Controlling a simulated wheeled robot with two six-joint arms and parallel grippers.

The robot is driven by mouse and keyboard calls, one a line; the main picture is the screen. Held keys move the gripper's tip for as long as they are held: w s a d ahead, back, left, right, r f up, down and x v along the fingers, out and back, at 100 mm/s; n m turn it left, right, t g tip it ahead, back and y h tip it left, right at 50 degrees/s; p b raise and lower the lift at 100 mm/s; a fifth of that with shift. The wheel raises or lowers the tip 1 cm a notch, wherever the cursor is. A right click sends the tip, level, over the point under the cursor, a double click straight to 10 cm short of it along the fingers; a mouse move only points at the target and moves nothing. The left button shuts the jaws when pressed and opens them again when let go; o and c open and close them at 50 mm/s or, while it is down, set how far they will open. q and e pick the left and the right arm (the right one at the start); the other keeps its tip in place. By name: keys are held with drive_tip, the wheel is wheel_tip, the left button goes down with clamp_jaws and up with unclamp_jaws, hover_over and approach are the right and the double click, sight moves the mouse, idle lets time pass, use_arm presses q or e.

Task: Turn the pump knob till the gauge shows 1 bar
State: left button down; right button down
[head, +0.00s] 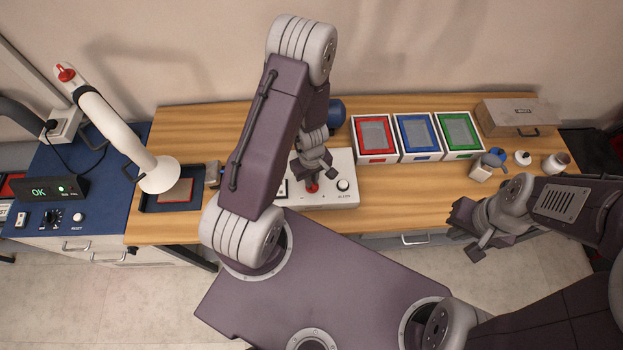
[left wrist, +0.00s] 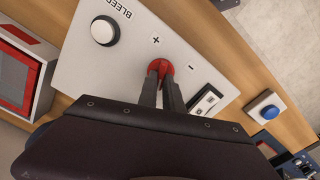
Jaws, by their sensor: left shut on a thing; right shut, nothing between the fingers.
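The red pump knob (left wrist: 160,67) sits on a white panel (left wrist: 109,64) between a plus and a minus mark. In the left wrist view my left gripper (left wrist: 161,82) is shut on the knob from above. In the head view the knob (head: 312,188) shows just under my left gripper (head: 313,175). A white BLEED button (left wrist: 104,31) is on the same panel. My right gripper (head: 468,232) is shut and empty, off the table's front edge at the right. No gauge face is readable; my left arm hides part of the panel and the table behind it.
Three trays, red (head: 375,138), blue (head: 418,137) and green (head: 459,135), stand right of the panel. A case (head: 513,117) and small bottles (head: 490,163) are further right. A white extraction arm (head: 118,129) and an OK display (head: 50,190) are at the left.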

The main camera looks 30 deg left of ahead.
use_arm(q)
drive_tip(key=c, duration=1.5)
unclamp_jaws()
wheel_tip(320, 180, up, 9)
drive_tip(key=p, duration=0.9)
